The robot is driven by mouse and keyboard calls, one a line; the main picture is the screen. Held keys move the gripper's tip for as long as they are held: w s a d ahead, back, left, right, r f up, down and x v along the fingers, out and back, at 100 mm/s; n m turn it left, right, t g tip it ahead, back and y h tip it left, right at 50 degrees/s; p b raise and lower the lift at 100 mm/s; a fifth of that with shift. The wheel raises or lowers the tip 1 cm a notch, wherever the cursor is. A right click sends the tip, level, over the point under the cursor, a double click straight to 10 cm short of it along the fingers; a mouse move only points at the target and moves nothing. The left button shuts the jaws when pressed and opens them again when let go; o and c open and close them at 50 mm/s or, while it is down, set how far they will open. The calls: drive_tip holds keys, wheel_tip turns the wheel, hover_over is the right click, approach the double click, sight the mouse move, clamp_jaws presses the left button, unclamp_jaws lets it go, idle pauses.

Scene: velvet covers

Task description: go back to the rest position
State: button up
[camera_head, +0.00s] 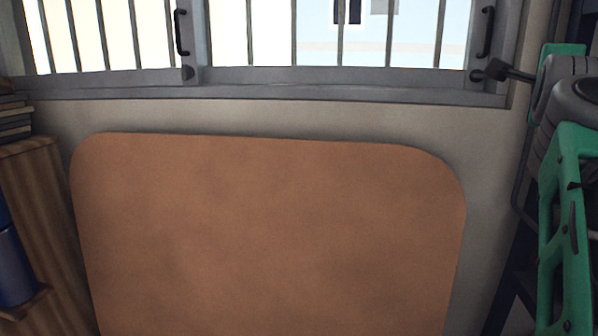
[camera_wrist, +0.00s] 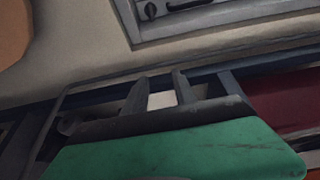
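My gripper (camera_wrist: 160,82) shows in the wrist view as two dark fingers standing apart above a dark bar and a green body. It looks open, with nothing held between the fingers. A pale patch shows behind the gap. In the head view green and grey parts stand at the right edge, and I cannot make out the fingertips there.
A large brown panel (camera_head: 270,235) with rounded corners fills the middle of the head view. A barred window (camera_head: 330,85) in a grey frame is behind it. A wooden shelf (camera_head: 42,230) with dark books (camera_head: 14,118) and a blue object (camera_head: 14,268) stands at the left.

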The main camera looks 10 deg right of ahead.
drive_tip(key=s+a+f+n+g+y, duration=0.1)
drive_tip(key=a+f+n+g+y, duration=0.15)
drive_tip(key=f+n, duration=0.65)
drive_tip(key=s+a+f+n+g+y, duration=0.1)
drive_tip(key=a+f+n+g+y, duration=0.15)
drive_tip(key=f, duration=1.35)
drive_tip(key=a+f+n+g+y, duration=0.1)
drive_tip(key=f+n+g+y, duration=0.15)
drive_tip(key=f+n, duration=0.65)
drive_tip(key=s+a+f+n+g+y, duration=0.15)
drive_tip(key=s+a+f, duration=0.35)
drive_tip(key=a+f, duration=0.5)
drive_tip(key=s+a+f+n+g+y, duration=0.15)
drive_tip(key=s+a+f, duration=0.25)
drive_tip(key=a+f, duration=0.55)
drive_tip(key=a, duration=0.2)
drive_tip(key=a+n, duration=0.1)
drive_tip(key=a, duration=0.1)
drive_tip(key=a+n+y, duration=0.1)
drive_tip(key=a, duration=0.1)
drive_tip(key=shift+w+f+n, duration=0.15)
drive_tip(key=shift+f+n, duration=0.1)
drive_tip(key=shift+f, duration=0.05)
